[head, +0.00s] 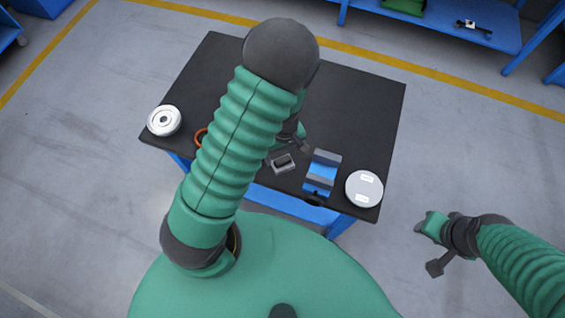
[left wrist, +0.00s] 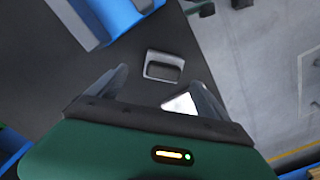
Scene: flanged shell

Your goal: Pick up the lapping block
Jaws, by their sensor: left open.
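A small grey block with a dark, recessed-looking top (head: 283,163), which I take to be the lapping block, lies on the black table top near its front edge. It also shows in the left wrist view (left wrist: 163,67), beyond the fingertips and apart from them. My left gripper (head: 287,150) is open and empty just above and behind the block in the head view; my arm hides part of it. In the left wrist view its two fingers (left wrist: 158,88) stand apart. My right gripper (head: 437,245) hangs off the table's right side; its jaw opening is unclear.
A blue cradle with dark grey pads (head: 321,172) stands right of the block, and a pale round disc (head: 364,188) is at the front right corner. A white flanged round part (head: 164,120) and an orange ring (head: 201,137) are at left. The table's back right is clear.

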